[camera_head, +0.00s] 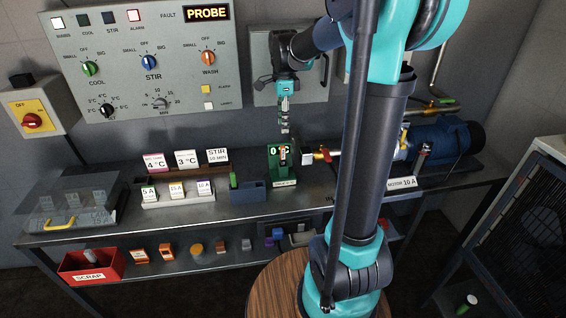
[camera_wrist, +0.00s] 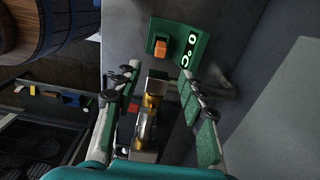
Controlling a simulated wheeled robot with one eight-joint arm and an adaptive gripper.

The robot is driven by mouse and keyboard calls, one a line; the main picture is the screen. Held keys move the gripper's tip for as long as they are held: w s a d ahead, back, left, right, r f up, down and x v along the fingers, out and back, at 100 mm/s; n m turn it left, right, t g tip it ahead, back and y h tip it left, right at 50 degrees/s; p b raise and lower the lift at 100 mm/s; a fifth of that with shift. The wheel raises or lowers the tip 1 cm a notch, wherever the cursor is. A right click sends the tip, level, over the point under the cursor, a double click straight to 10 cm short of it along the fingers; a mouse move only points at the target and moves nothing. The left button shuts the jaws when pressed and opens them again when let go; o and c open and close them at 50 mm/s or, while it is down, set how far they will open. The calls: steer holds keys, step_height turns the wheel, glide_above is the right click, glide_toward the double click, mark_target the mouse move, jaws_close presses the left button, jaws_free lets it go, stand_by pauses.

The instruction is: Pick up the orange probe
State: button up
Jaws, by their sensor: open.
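The orange probe (camera_head: 283,154) stands in the green 0 °C holder (camera_head: 274,168) at the back of the bench. In the wrist view, the orange end of the probe (camera_wrist: 161,45) shows in a dark slot of the green holder (camera_wrist: 174,31), just beyond the fingertips. My gripper (camera_head: 285,130) points down a little above the holder, apart from the probe. In the wrist view my gripper (camera_wrist: 161,76) is open, with one finger on each side and the probe roughly in line with the gap. The lower part of the probe is hidden in the holder.
A brass fitting with a red handle (camera_head: 324,154) stands close right of the holder. A dark blue box (camera_head: 248,190) with a green item is to its left. Label cards (camera_head: 186,160) stand further left. The control panel (camera_head: 150,60) is on the wall behind.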

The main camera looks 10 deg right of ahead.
mark_target(283, 147)
step_height(283, 147, down, 13)
steer(key=shift+a+f, duration=0.1)
stand_by(0.5)
jaws_close()
